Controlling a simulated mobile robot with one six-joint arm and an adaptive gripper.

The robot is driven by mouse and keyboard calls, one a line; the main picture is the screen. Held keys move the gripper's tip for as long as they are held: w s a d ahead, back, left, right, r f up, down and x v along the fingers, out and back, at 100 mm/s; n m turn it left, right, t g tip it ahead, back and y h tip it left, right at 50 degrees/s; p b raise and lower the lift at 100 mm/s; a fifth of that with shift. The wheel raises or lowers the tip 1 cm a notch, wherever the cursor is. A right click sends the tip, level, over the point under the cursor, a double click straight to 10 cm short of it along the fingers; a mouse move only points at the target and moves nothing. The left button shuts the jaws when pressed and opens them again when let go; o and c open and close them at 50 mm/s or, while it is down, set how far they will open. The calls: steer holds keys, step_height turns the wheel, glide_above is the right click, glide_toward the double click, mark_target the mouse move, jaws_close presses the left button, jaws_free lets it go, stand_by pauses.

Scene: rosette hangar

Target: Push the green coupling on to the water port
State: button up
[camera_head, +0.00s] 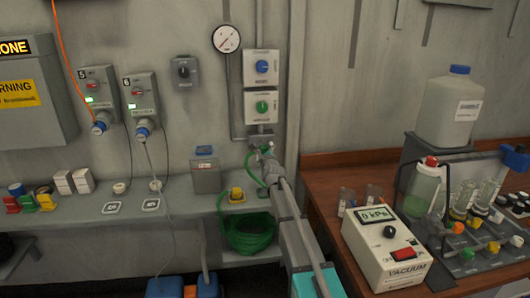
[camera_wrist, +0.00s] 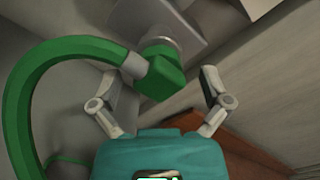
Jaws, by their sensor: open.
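The green coupling (camera_wrist: 162,78) is an elbow on the end of a thick green hose (camera_wrist: 25,95) in the wrist view. Its upper end meets the grey round water port (camera_wrist: 160,44); I cannot tell how far it is seated. My gripper (camera_wrist: 158,76) is open, one finger on each side of the coupling, with visible gaps. In the head view my gripper (camera_head: 268,158) is just below the valve boxes at the wall, beside the green coupling (camera_head: 265,149). My arm and gripper partly hide the port there.
Above the port are a green-knob box (camera_head: 262,106), a blue-knob box (camera_head: 261,67) and a gauge (camera_head: 226,39). A wooden bench with a vacuum unit (camera_head: 388,247) and bottles stands close on the right of my arm.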

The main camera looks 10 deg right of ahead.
steer(key=shift+s, duration=0.1)
steer(key=s, duration=1.2)
steer(key=shift+w, duration=0.1)
steer(key=s+a+f+n+g+y+p, duration=0.1)
steer(key=s+a+f+n+g+p, duration=0.1)
steer(key=s+f+n+g, duration=0.45)
steer(key=s+a+f+n+g+y+p, duration=0.1)
steer(key=s+f+n+g+p, duration=0.2)
steer(key=s+n, duration=0.65)
steer(key=s+d+f+n+g+h+p, duration=0.1)
steer(key=s+n+g, duration=0.7)
steer(key=s, duration=1)
steer(key=d+n+h+p, duration=0.1)
steer(key=d+n, duration=0.1)
steer(key=n, duration=0.1)
steer(key=shift+s+p, duration=0.3)
steer(key=shift+p, duration=0.1)
